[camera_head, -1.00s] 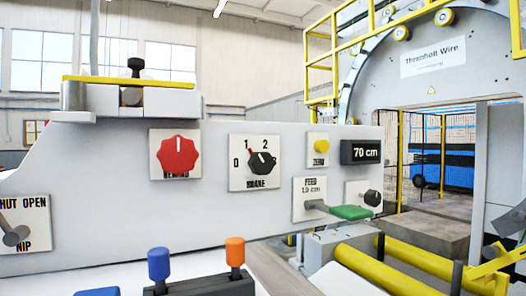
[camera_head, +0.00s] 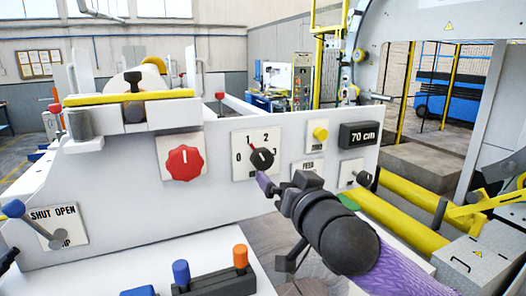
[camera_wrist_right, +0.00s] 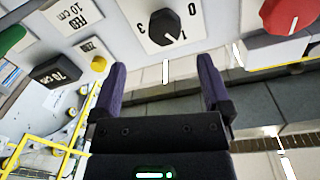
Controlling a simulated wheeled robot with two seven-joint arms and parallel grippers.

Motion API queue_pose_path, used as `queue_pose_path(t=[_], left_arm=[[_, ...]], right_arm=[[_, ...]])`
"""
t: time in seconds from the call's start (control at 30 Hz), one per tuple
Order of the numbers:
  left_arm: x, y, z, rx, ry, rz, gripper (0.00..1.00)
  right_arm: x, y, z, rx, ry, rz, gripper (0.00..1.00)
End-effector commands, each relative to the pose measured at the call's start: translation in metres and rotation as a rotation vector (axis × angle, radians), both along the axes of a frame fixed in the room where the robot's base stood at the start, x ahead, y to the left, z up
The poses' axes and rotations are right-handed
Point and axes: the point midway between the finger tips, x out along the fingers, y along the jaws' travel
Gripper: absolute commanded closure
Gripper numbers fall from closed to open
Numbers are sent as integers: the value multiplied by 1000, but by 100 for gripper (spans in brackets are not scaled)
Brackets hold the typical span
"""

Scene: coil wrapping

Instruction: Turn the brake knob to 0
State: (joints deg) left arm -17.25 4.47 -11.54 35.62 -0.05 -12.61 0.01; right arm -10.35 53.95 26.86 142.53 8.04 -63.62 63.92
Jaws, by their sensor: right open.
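The brake knob (camera_head: 262,157) is black with a white pointer mark, on a white plate (camera_head: 240,171) marked with numbers. In the head view the 0 is at its left and the 2 above. My right gripper (camera_head: 284,186) is open and empty, just in front of and below the knob. In the wrist view its two purple fingers (camera_wrist_right: 162,68) are apart, with the knob beyond the gap, not between them.
A red rewind knob (camera_head: 184,163) is left of the brake plate. A yellow zero button (camera_head: 320,134) and a 70 cm display (camera_head: 360,135) are to the right. A nip lever (camera_head: 40,228) is at far left. Blue and orange levers (camera_head: 240,257) stand below.

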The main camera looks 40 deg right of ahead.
Motion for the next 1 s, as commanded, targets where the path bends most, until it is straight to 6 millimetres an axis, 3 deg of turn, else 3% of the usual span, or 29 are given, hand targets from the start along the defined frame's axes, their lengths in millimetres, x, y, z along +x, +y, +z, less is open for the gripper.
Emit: queue_pose_path(t=[0.13, 0.5, 0.9, 1.0], left_arm=[[0, 0, 5, 0, 0, 0, 41], [1, 1, 32, 2, -1, 1, 41], [1, 2, 34, 3, -1, 2, 41], [1, 2, 34, 3, -1, 2, 41]], right_arm=[[9, 1, 10, -2, -18, 9, 1], [80, -26, 10, 1, -17, 5, 1], [91, -29, 6, -1, -15, 8, 1], [91, -29, 6, -2, -15, 8, 20]])
